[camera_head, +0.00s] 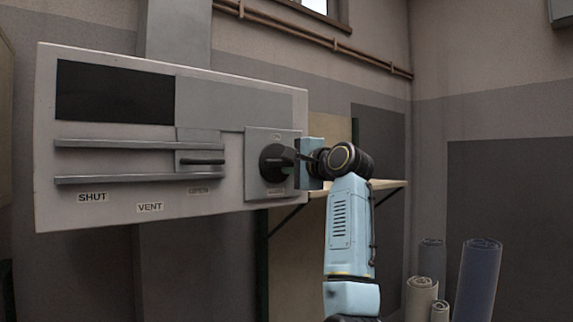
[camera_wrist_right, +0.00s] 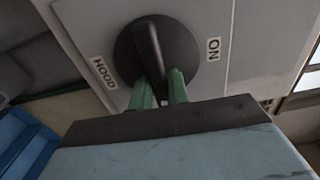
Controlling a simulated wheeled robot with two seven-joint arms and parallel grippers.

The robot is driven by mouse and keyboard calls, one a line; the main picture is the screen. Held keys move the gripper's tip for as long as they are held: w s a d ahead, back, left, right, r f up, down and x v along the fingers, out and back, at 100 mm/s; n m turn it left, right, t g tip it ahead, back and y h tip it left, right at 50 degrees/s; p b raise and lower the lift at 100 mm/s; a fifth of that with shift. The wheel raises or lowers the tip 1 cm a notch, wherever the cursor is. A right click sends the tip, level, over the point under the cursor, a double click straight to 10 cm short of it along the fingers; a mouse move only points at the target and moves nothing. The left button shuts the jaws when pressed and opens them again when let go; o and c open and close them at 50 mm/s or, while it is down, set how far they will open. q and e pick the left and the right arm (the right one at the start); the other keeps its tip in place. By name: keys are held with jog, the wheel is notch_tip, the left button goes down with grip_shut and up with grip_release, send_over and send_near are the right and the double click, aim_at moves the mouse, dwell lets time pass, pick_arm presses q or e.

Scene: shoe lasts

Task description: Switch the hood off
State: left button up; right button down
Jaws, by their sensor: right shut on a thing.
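The hood switch is a black round knob (camera_head: 275,164) with a raised grip bar, on a light square plate at the right end of the wall panel (camera_head: 215,205). In the right wrist view the knob (camera_wrist_right: 150,40) lies between an ON label (camera_wrist_right: 213,49) and a HOOD label (camera_wrist_right: 103,72). Its bar lies crosswise to the line between these labels. My right gripper (camera_head: 298,160) reaches the knob from the right. Its green fingers (camera_wrist_right: 162,88) are shut on the near end of the bar. My left gripper is not in view.
Left of the knob is a slider handle (camera_head: 202,161) on rails, near the OPEN end, with SHUT (camera_head: 92,197) and VENT (camera_head: 150,207) labels. A shelf (camera_head: 390,184) is behind my right arm. Several rolls (camera_head: 475,275) stand at the lower right.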

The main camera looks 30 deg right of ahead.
dwell(0.3)
jog(key=c, duration=1.3)
grip_release()
jog(key=shift+d, duration=0.1)
jog(key=shift+c, duration=0.2)
jog(key=shift+s, duration=0.1)
jog(key=s+d+b, duration=0.1)
jog(key=s+b, duration=0.4)
jog(key=s, duration=0.8)
jog(key=shift+s, duration=0.1)
